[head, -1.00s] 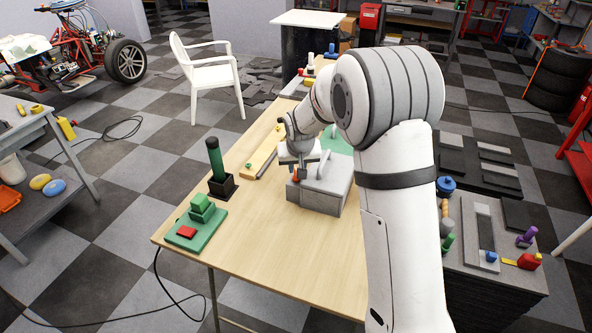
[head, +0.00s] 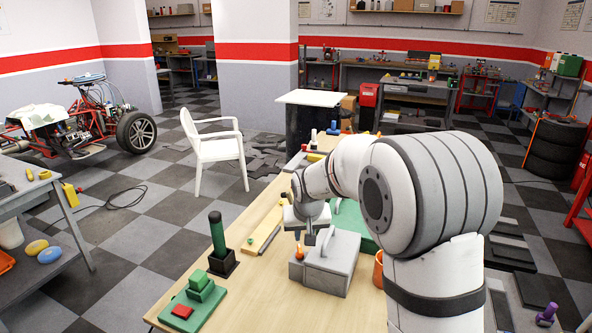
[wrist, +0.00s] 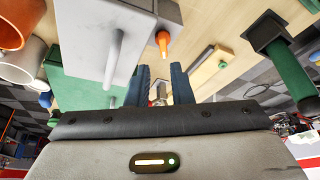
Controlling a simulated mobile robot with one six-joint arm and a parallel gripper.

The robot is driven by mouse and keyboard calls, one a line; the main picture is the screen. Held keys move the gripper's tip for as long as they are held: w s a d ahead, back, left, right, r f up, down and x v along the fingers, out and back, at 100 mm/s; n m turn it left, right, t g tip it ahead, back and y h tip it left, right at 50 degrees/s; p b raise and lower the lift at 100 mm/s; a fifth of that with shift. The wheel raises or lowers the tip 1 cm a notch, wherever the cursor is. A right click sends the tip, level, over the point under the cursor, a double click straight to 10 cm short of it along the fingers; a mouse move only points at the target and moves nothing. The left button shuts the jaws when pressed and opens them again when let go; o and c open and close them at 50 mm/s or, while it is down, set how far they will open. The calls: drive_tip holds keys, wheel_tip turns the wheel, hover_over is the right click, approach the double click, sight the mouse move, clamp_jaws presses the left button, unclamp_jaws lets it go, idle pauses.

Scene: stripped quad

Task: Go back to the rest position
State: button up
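My gripper (wrist: 162,80) has its two dark fingers apart, with no object held between them. In the head view my gripper hangs from the white wrist over the wooden table, close to the grey box; its fingertips are hard to make out there. The grey box (head: 335,268) has an upright grey handle and stands on the table; it also shows in the wrist view (wrist: 88,35). A small orange peg (head: 299,251) stands at the box's left side, and in the wrist view the orange peg (wrist: 162,42) appears beyond the fingertips, apart from them.
A dark green cylinder (head: 217,235) stands in a black base at the table's left. A green plate (head: 193,306) with green and red blocks lies in front of it. A yellow-edged wooden strip (head: 262,232) lies behind. A white chair (head: 213,150) stands beyond the table.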

drive_tip(key=s+d+r, duration=0.5)
drive_tip(key=s+r, duration=0.1)
drive_tip(key=s, duration=0.3)
drive_tip(key=s+d, duration=0.3)
drive_tip(key=s, duration=0.8)
drive_tip(key=s+d+m+g, duration=0.1)
drive_tip(key=s+d, duration=0.3)
drive_tip(key=s, duration=0.8)
drive_tip(key=shift+s+r, duration=0.2)
drive_tip(key=shift+r, duration=0.1)
drive_tip(key=shift+d, duration=0.1)
